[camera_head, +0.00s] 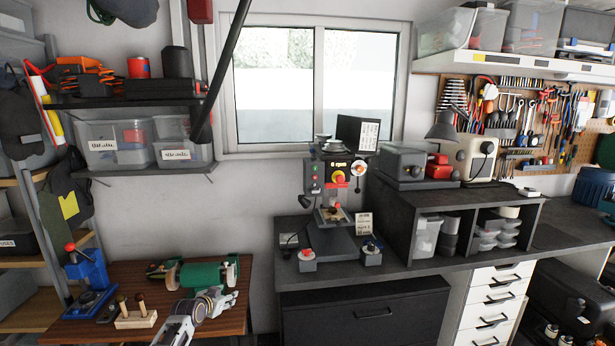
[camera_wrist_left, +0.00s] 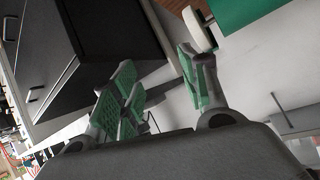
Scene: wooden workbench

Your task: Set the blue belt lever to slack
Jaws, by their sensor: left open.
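I cannot make out the blue belt lever for certain in either view. A drill press (camera_head: 335,190) with a red and yellow button and a "0 rpm" display stands on the dark bench in front of the window. Two small boxes sit before it, a left one (camera_head: 307,260) with a red top and a right one (camera_head: 372,255) with a darker knob. My left gripper (camera_head: 214,300) is open and empty over the wooden table, well left of the drill press. In the left wrist view its green-padded fingers (camera_wrist_left: 160,82) are apart. My right gripper is not in view.
A green roller machine (camera_head: 203,274) lies close behind my left gripper; its green body (camera_wrist_left: 262,12) shows in the wrist view. A blue press (camera_head: 88,275) and a wooden block with pegs (camera_head: 135,318) stand left. A dark pole (camera_head: 222,70) slants down from above.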

